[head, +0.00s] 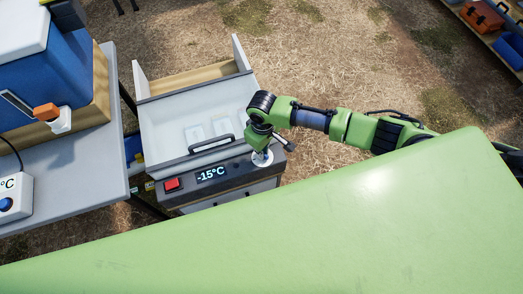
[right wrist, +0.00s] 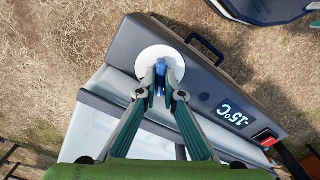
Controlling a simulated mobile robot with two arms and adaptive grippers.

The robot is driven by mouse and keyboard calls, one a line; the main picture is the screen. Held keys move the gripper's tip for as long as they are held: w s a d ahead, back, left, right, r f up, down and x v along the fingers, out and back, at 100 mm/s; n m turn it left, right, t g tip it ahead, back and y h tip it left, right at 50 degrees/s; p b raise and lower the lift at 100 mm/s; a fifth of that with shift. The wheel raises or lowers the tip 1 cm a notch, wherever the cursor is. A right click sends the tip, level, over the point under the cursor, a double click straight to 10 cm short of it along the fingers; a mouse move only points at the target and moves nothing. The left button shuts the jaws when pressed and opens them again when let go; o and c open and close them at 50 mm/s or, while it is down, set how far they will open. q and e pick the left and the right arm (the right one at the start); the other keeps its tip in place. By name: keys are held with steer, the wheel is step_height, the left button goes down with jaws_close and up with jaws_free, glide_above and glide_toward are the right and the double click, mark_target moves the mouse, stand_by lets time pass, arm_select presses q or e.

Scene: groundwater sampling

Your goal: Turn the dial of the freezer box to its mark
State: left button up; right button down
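The freezer box (head: 196,98) stands left of centre in the head view, with a grey front panel. Its lit display (head: 212,174) reads -15°C. The dial shows in the right wrist view as a white disc (right wrist: 147,56) with a blue knob (right wrist: 160,68) on it. In the head view the white disc (head: 262,158) sits at the panel's right end, partly hidden by my gripper. My right gripper (right wrist: 160,84) has its two fingertips closed on either side of the blue knob. I cannot make out the mark. My left gripper is in neither view.
A red switch (head: 172,184) sits left of the display, and a black handle (head: 211,143) is above it. A grey table (head: 75,180) with a blue cooler (head: 45,75) and a -°C unit (head: 14,196) stands at left. A shelf with an orange toolbox (head: 482,17) is far right.

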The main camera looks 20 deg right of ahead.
steer(key=shift+n, duration=0.7)
steer(key=n, duration=0.3)
steer(key=shift+n+p, duration=0.3)
steer(key=shift+p, duration=0.1)
steer(key=n, duration=0.3)
steer(key=shift+n, duration=0.4)
steer(key=n, duration=0.3)
steer(key=c, duration=2.1)
jaws_free()
